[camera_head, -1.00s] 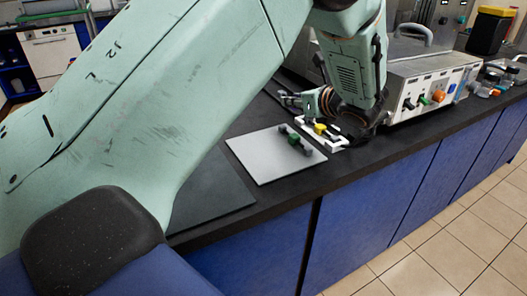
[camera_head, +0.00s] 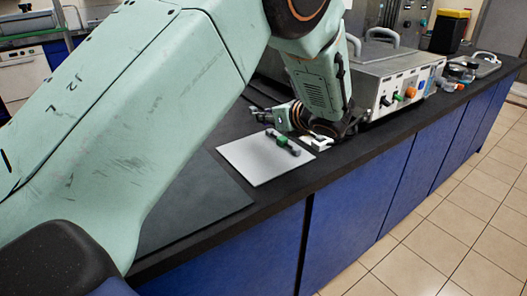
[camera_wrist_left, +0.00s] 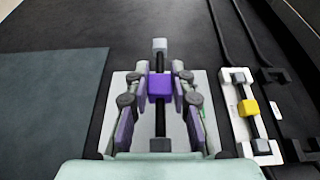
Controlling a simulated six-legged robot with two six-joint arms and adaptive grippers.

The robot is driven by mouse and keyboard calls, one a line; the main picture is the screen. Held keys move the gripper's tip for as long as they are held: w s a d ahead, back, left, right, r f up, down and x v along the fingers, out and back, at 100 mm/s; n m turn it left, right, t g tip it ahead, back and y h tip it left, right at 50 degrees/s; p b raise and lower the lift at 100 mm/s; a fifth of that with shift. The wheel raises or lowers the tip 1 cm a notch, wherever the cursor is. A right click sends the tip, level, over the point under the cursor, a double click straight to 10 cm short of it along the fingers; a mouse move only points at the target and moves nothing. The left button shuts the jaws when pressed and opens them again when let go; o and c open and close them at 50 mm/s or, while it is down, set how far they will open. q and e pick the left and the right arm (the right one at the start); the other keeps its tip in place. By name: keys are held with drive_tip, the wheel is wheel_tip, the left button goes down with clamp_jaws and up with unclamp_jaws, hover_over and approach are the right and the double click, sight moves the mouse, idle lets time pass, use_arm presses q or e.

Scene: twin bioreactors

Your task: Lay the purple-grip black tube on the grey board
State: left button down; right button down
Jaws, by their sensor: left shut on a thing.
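The purple-grip black tube (camera_wrist_left: 160,86) is held between the fingers of my left gripper (camera_wrist_left: 162,92) in the left wrist view. Its grey ends stick out beyond the fingers. A light plate that looks like the grey board (camera_wrist_left: 118,108) lies behind the held tube; I cannot tell whether they touch. In the head view my left gripper (camera_head: 270,116) is at the back of the grey board (camera_head: 243,161). The purple tube cannot be made out there. A green-grip tube (camera_head: 283,142) shows at the board's right side. My right gripper is not in view.
A yellow-grip tube (camera_wrist_left: 249,108) sits in a white holder (camera_wrist_left: 264,147) right of the board. A dark mat (camera_head: 190,195) lies left. A box with coloured connectors (camera_head: 385,85) stands right. Black rods (camera_wrist_left: 248,38) lie at the back.

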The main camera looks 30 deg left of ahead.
use_arm(q)
hover_over(264, 153)
drive_tip(key=f, duration=0.2)
drive_tip(key=f+b, duration=0.1)
drive_tip(key=f, duration=0.1)
drive_tip(key=shift+a+f, duration=0.2)
drive_tip(key=shift+f, duration=0.1)
drive_tip(key=shift+w+d+f, duration=0.25)
drive_tip(key=shift+f, duration=0.35)
drive_tip(key=f, duration=0.1)
drive_tip(key=f+b, duration=0.1)
drive_tip(key=f, duration=0.1)
drive_tip(key=shift+s, duration=0.2)
drive_tip(key=shift+a, duration=0.15)
drive_tip(key=shift+w, duration=0.15)
drive_tip(key=shift+f, duration=0.2)
drive_tip(key=c, duration=1.4)
unclamp_jaws()
drive_tip(key=shift+o, duration=1.3)
